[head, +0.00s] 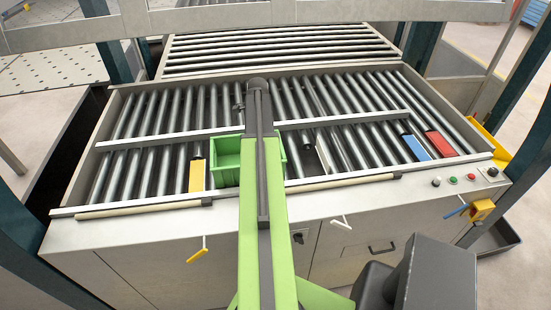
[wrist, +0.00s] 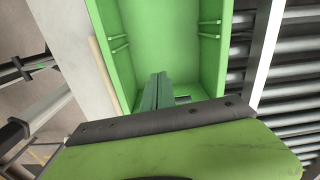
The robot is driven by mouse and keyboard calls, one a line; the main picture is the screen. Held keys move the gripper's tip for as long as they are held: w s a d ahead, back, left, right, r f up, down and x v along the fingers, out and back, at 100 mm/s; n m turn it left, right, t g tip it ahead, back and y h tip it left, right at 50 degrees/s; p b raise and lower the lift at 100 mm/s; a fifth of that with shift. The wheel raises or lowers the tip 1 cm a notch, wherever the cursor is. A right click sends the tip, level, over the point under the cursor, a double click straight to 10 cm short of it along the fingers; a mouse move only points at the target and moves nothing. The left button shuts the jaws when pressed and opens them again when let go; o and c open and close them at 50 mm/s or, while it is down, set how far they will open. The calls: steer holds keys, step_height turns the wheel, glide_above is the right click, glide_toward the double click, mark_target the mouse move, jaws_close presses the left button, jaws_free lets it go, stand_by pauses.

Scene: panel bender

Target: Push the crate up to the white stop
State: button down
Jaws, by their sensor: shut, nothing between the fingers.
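The green crate (head: 228,158) sits on the rollers near the front rail in the head view, partly hidden behind my arm. In the wrist view the crate (wrist: 195,45) fills the middle, open and seen from above. My gripper (wrist: 160,78) is shut and empty, its fingers overlapping the crate's interior in that view. I cannot tell whether they touch the crate. The gripper's tips are hidden by my arm in the head view. The white stop (head: 324,158) stands across the same lane, to the right of the crate, with a gap of rollers between them.
A yellow block (head: 196,176) is close to the crate's left. Blue (head: 415,148) and red (head: 440,144) blocks are farther right. A long metal rail (head: 170,140) runs behind the lane, and a front rail (head: 340,178) borders it. A control panel (head: 465,180) is at the right.

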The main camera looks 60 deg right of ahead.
steer(key=shift+m, duration=0.5)
steer(key=f+b, duration=0.3)
steer(key=s+d+f+b, duration=0.1)
steer(key=f+b, duration=0.3)
steer(key=s+f+b, duration=0.1)
steer(key=f+b, duration=0.3)
steer(key=shift+d+f, duration=0.15)
steer(key=shift+d, duration=0.1)
steer(key=shift+s+d+r+p, duration=0.25)
steer(key=shift+s+d+r, duration=0.1)
steer(key=shift+s+d, duration=0.2)
steer(key=shift+s+d+r+p, duration=0.3)
steer(key=shift+s+d, duration=0.1)
steer(key=shift+s, duration=0.25)
steer(key=shift+s+d, duration=0.25)
steer(key=shift+s, duration=0.15)
